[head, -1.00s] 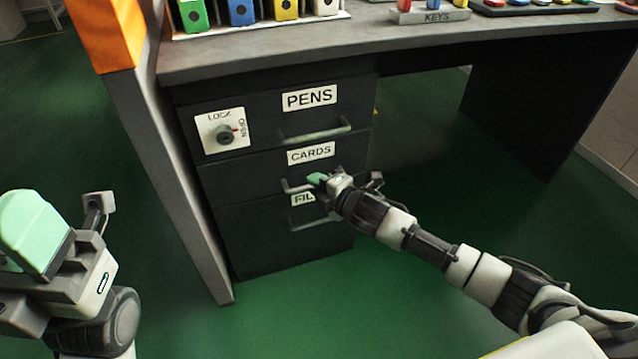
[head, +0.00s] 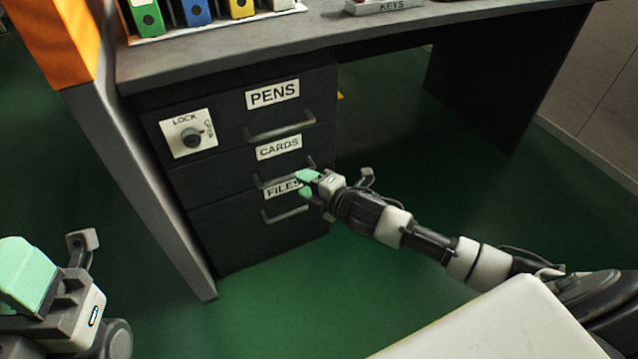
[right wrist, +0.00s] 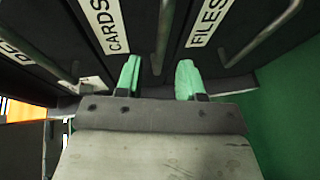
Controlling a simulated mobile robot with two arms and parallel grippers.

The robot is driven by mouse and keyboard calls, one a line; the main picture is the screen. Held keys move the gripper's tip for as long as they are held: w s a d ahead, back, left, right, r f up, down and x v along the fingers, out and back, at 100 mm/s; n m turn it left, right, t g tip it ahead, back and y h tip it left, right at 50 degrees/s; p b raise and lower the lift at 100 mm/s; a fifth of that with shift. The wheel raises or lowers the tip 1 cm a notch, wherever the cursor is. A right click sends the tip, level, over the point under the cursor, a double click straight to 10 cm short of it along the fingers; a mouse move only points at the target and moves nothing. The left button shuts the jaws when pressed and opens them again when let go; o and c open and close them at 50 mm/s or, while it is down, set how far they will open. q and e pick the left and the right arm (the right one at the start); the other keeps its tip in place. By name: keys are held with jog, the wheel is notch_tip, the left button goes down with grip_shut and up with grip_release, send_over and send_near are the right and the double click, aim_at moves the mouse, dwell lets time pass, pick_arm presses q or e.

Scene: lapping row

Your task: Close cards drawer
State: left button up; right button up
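The cards drawer (head: 225,171) is the middle dark drawer of the desk pedestal. Its front looks level with the drawers above and below. Its label (head: 279,147) reads CARDS, and a bar handle (head: 268,181) sits below it. My right gripper (head: 304,185) is open and empty just in front of the handle's right end. In the right wrist view its two green fingers (right wrist: 158,78) are apart, with the cards handle (right wrist: 164,30) in line with the gap between them. My left gripper (head: 28,275) is partly in view at lower left; its opening is not clear.
The pens drawer (head: 230,112) is above and the files drawer (head: 235,235) below, both looking closed. A lock knob (head: 190,138) is beside the pens label. A grey side panel (head: 150,185) stands left of the pedestal. Green floor is clear in front.

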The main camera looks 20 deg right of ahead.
jog(key=shift+p+v, duration=0.6)
jog(key=shift+v, duration=1.55)
